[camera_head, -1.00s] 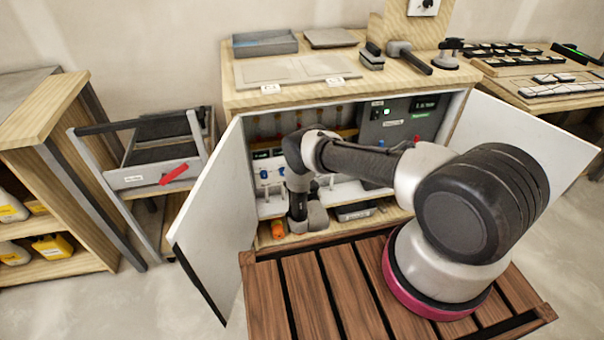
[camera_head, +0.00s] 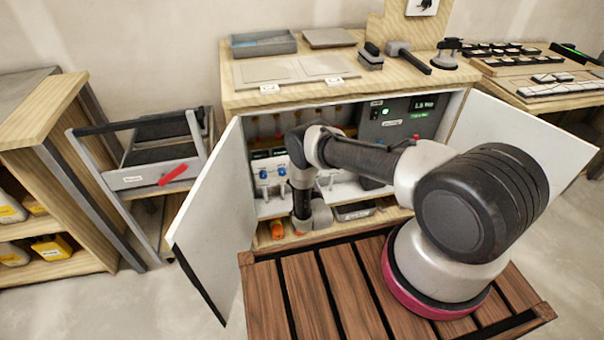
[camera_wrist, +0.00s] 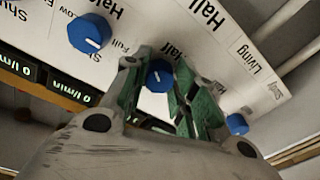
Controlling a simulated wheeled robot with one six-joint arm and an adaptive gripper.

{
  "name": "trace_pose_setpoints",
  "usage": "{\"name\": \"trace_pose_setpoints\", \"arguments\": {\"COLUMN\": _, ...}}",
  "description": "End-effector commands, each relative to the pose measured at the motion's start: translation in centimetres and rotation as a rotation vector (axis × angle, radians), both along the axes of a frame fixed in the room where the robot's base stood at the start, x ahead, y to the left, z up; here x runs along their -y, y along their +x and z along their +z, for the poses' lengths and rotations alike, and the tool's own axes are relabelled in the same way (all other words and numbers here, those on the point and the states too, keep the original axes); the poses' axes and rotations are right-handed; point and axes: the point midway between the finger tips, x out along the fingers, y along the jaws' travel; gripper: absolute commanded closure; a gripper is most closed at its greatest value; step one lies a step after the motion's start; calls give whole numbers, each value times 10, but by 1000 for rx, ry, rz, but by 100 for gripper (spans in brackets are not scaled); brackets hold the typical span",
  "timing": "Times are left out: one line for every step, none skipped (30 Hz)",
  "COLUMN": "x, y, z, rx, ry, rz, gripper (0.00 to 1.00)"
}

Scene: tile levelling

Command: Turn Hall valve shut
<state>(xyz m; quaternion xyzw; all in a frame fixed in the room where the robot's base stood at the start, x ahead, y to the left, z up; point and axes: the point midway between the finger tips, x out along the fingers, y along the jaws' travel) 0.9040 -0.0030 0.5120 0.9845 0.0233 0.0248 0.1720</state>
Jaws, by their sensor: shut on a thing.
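The Hall valve is a blue round knob (camera_wrist: 160,76) with a white mark, on a white panel (camera_wrist: 175,22) lettered "Hall" and "Half" in the wrist view. My gripper (camera_wrist: 163,70) has its green-lined fingers on either side of this knob and is shut on it. The fingers hide part of the knob and its scale, so its exact setting cannot be read. In the head view my gripper is hidden behind my wrist inside the open cabinet.
Other blue knobs sit on both sides, one at upper left (camera_wrist: 90,33) and one by "Living" (camera_wrist: 237,124). Displays (camera_wrist: 15,65) read 0 l/min. Open white cabinet doors (camera_head: 214,215) flank my arm. A grey control box (camera_head: 398,122) stands inside at right.

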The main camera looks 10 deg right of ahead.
Motion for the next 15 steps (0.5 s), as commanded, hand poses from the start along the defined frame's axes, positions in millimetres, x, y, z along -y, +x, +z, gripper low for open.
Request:
{"name": "trace_pose_setpoints", "arguments": {"x": 0, "y": -1, "z": -2, "rx": -5, "ry": -41, "rz": 1, "gripper": 97}}
{"name": "trace_pose_setpoints", "arguments": {"x": 0, "y": -1, "z": -2, "rx": -6, "ry": -71, "rz": 1, "gripper": 97}}
{"name": "trace_pose_setpoints", "arguments": {"x": 1, "y": -1, "z": -2, "rx": -6, "ry": -109, "rz": 2, "gripper": 97}}
{"name": "trace_pose_setpoints", "arguments": {"x": 1, "y": -2, "z": -2, "rx": -6, "ry": -137, "rz": 1, "gripper": 97}}
{"name": "trace_pose_setpoints", "arguments": {"x": 1, "y": -2, "z": -2, "rx": -6, "ry": -166, "rz": 2, "gripper": 97}}
{"name": "trace_pose_setpoints", "arguments": {"x": 1, "y": -2, "z": -2, "rx": -6, "ry": -203, "rz": 1, "gripper": 97}}
{"name": "trace_pose_setpoints", "arguments": {"x": 1, "y": -2, "z": -1, "rx": -6, "ry": -232, "rz": 2, "gripper": 97}}
{"name": "trace_pose_setpoints", "arguments": {"x": 1, "y": -2, "z": -1, "rx": -6, "ry": -260, "rz": 1, "gripper": 97}}
{"name": "trace_pose_setpoints", "arguments": {"x": 1, "y": -1, "z": -1, "rx": -6, "ry": -298, "rz": 1, "gripper": 97}}
{"name": "trace_pose_setpoints", "arguments": {"x": 1, "y": -1, "z": -1, "rx": -6, "ry": -326, "rz": 2, "gripper": 97}}
{"name": "trace_pose_setpoints", "arguments": {"x": 1, "y": -1, "z": -1, "rx": -4, "ry": -355, "rz": 1, "gripper": 97}}
{"name": "trace_pose_setpoints", "arguments": {"x": 1, "y": -1, "z": 0, "rx": -5, "ry": -393, "rz": 1, "gripper": 97}}
{"name": "trace_pose_setpoints", "arguments": {"x": 1, "y": -1, "z": 0, "rx": -5, "ry": -421, "rz": 1, "gripper": 97}}
{"name": "trace_pose_setpoints", "arguments": {"x": 1, "y": -1, "z": 0, "rx": -5, "ry": -450, "rz": 1, "gripper": 97}}
{"name": "trace_pose_setpoints", "arguments": {"x": 2, "y": -1, "z": 0, "rx": -4, "ry": -487, "rz": 1, "gripper": 97}}
